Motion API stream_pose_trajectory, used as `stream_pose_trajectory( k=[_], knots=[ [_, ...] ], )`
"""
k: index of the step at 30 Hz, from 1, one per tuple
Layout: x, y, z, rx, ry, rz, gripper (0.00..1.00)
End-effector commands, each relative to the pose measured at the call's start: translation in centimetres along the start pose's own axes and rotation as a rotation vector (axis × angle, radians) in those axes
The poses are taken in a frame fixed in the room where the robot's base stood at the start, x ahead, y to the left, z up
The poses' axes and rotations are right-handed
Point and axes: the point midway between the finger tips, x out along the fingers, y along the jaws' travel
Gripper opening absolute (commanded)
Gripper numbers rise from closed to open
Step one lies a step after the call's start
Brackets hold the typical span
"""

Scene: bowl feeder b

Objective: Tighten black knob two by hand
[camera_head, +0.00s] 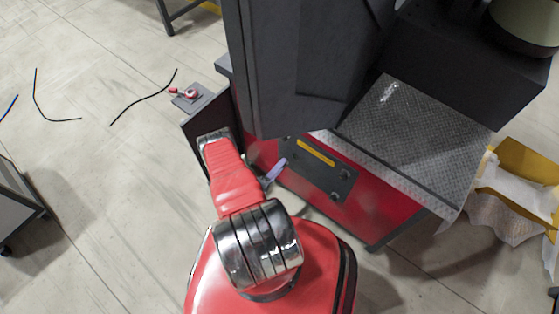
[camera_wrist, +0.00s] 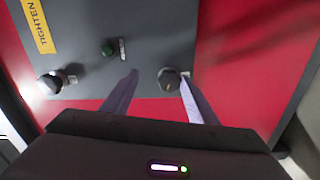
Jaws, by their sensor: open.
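A dark grey panel (camera_wrist: 75,20) with a yellow TIGHTEN label (camera_wrist: 38,22) is fixed to a red machine front. The head view also shows this panel (camera_head: 299,153). In the wrist view, one black knob (camera_wrist: 169,79) shows between the tips of my open gripper (camera_wrist: 158,76), nearer the right finger. The jaws are not closed on it, and contact cannot be told. A second black knob (camera_wrist: 48,83) is at the panel's left, beside glare. I cannot read which knob is number two. In the head view a pale finger of my gripper (camera_head: 276,170) is by the panel's left end.
A grey textured plate (camera_head: 410,125) lies above the red front. A yellow box (camera_head: 525,165) with white lining stands at the right. Open floor (camera_head: 90,180) lies to the left.

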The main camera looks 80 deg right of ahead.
Motion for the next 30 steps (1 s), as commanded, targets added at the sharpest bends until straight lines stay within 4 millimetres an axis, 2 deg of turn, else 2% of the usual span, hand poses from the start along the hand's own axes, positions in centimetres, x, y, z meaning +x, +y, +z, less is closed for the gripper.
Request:
stream_pose_trajectory(
  k=[3, 9, 19, 30],
  knots=[
    [0.1, 1.6, -0.4, 0.002, 0.001, 0.008, 0.48],
    [0.1, 4.0, -0.9, 0.004, 0.003, 0.012, 0.82],
    [0.0, 7.6, -1.3, 0.001, -0.002, 0.012, 0.82],
    [0.3, 8.4, -1.5, 0.011, -0.007, 0.017, 0.82]
  ],
)
